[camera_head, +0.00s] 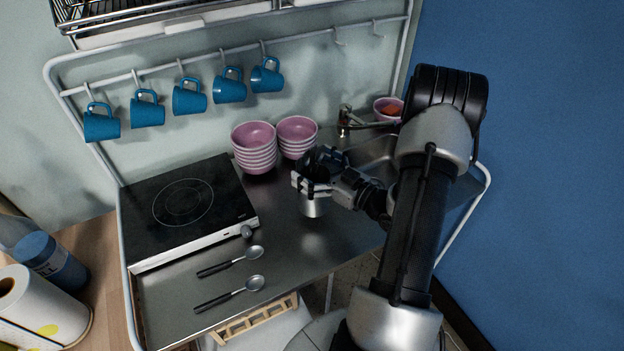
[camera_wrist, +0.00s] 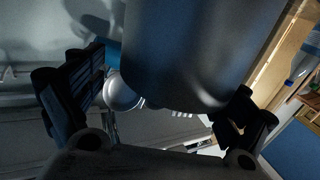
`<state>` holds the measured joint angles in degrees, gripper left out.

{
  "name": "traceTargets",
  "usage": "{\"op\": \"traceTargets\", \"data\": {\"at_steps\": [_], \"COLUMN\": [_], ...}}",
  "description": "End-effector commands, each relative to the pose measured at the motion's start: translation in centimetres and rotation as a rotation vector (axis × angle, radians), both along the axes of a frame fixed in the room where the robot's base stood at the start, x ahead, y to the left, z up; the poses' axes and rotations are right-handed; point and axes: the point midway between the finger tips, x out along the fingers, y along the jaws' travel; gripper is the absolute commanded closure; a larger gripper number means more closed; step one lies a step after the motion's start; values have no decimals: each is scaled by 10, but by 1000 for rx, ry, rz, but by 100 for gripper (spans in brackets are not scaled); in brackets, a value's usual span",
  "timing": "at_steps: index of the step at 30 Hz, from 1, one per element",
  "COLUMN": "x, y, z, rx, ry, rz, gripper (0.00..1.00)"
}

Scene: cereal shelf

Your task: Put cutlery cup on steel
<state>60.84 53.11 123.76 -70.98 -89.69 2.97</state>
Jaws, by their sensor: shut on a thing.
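The cutlery cup (camera_head: 314,208) is a plain silver metal cylinder. In the head view its lower part shows below my gripper (camera_head: 312,186), whose fingers hide its upper part. My gripper is shut on the cup and holds it roughly upright. In the wrist view the cup (camera_wrist: 190,50) fills the upper middle, between the two dark fingers. The steel counter (camera_head: 285,260) lies beneath the cup. I cannot tell whether the cup's base touches the steel or hangs just above it.
Two stacks of pink bowls (camera_head: 255,148) stand behind my gripper. A black hob (camera_head: 185,205) is at left, with two black-handled spoons (camera_head: 232,262) in front. Blue mugs (camera_head: 189,97) hang on a rail. The sink and tap (camera_head: 345,122) are at back right. Steel around the cup is clear.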

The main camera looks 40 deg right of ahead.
Motion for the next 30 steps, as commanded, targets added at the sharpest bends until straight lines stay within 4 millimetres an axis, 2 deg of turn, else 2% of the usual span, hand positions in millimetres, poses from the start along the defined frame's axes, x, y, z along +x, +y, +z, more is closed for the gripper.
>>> {"op": "traceTargets", "data": {"at_steps": [9,21,22,24,30], "x": [0,0,0,0,0], "y": [0,0,0,0,0], "z": [-40,-46,-45,-45,-45], "rx": [2,0,1,1,1], "ry": [-1,-2,0,0,0], "rz": [0,0,0,0,0], "gripper": [41,41,4,0,0]}}
